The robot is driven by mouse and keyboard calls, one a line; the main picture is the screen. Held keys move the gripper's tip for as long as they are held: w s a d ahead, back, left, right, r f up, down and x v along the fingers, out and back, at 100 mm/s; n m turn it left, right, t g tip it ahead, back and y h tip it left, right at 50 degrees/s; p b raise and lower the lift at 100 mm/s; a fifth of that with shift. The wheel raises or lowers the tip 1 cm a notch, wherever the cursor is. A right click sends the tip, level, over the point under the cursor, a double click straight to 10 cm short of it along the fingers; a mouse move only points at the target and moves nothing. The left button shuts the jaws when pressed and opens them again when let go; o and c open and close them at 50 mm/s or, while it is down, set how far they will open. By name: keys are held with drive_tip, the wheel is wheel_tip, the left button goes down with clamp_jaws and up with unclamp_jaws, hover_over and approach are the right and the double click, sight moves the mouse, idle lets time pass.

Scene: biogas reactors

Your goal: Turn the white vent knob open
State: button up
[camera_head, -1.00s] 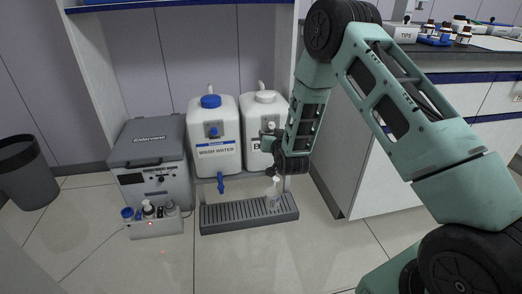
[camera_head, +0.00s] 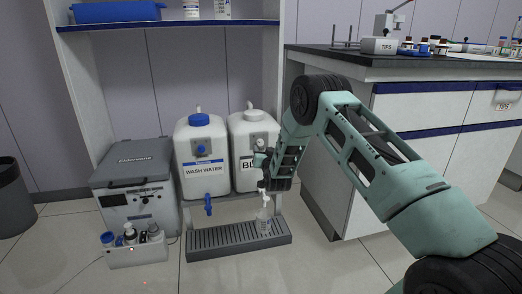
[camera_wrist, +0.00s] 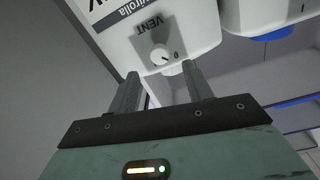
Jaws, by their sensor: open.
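The white vent knob (camera_wrist: 160,54) sits on the front of a white tank, under the word VENT, in the wrist view. That tank (camera_head: 241,172) is the right one of two in the head view, partly hidden by my arm. My gripper (camera_wrist: 163,76) is open, with its two fingers apart and pointing toward the tank. The knob shows between and just beyond the fingertips, with nothing held. In the head view my gripper (camera_head: 262,160) is in front of the tank; whether it touches is hard to tell there.
The wash water tank (camera_head: 202,165) with blue cap and tap stands to the left. A grey box (camera_head: 135,185) is further left. A lab bench (camera_head: 350,150) stands at the right.

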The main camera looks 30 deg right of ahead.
sight(261, 143)
drive_tip(key=shift+b+x, duration=0.9)
drive_tip(key=shift+x, duration=2.15)
drive_tip(key=c, duration=1)
